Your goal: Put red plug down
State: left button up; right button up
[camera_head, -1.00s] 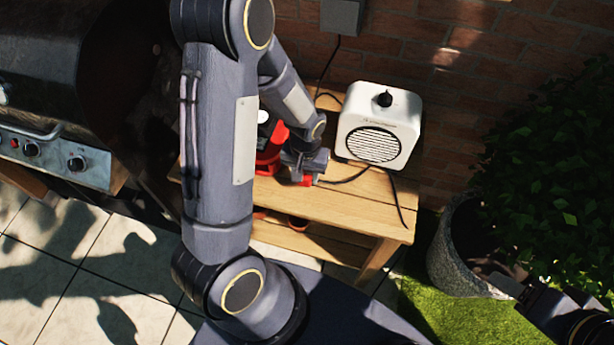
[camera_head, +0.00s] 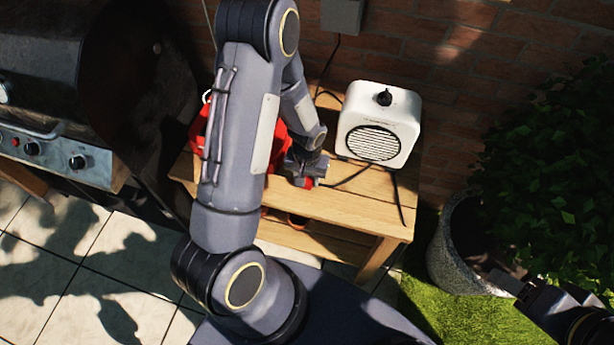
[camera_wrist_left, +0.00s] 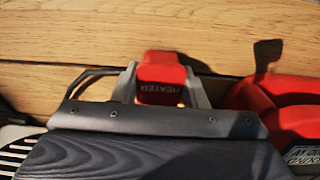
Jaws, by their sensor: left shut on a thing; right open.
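The red plug (camera_wrist_left: 162,78), lettered HEATER, sits between the two fingers of my left gripper (camera_wrist_left: 160,90) in the left wrist view. The gripper is shut on it, just over the wooden table; I cannot tell whether the plug touches the wood. In the head view the red plug (camera_head: 305,182) shows at the tip of my left gripper (camera_head: 308,172), near the table's middle. A dark cable runs from beside the plug towards the white heater (camera_head: 379,125). My right gripper (camera_head: 508,282) is at the lower right, open, apart from the table and beside the planter.
The wooden table (camera_head: 350,207) has bare planks in front of the heater. A red object (camera_wrist_left: 290,110) lies close beside the left gripper, partly hidden by my arm in the head view (camera_head: 280,145). A grill (camera_head: 60,90) stands at left, a potted bush (camera_head: 545,170) at right.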

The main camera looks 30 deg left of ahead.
pick_arm(q)
jog(key=shift+f+b, duration=0.35)
jog(key=shift+f, duration=0.05)
jog(key=shift+r, duration=0.1)
jog(key=o, duration=1.3)
jog(key=shift+r+p, duration=0.45)
jog(key=shift+p, duration=0.15)
jog(key=shift+r+p, duration=0.5)
jog(key=shift+r, duration=0.05)
jog(key=s+r+t+h+b, duration=0.1)
jog(key=s+r, duration=0.2)
jog(key=r, duration=0.8)
jog(key=s+r+t+h+b, duration=0.1)
jog(key=s+r, duration=0.2)
jog(key=r, duration=0.7)
jog(key=s+d+r+t, duration=0.1)
jog(key=s+r, duration=0.1)
jog(key=s, duration=0.1)
jog(key=s+d+r+t+h, duration=0.1)
jog(key=s+d+r, duration=0.1)
jog(key=s, duration=0.2)
jog(key=s+d+r+m+t, duration=0.1)
jog(key=s+r, duration=0.1)
jog(key=s, duration=0.2)
jog(key=shift+d+r+t+h, duration=0.15)
jog(key=shift+r+t+h, duration=0.15)
jog(key=shift+h, duration=0.1)
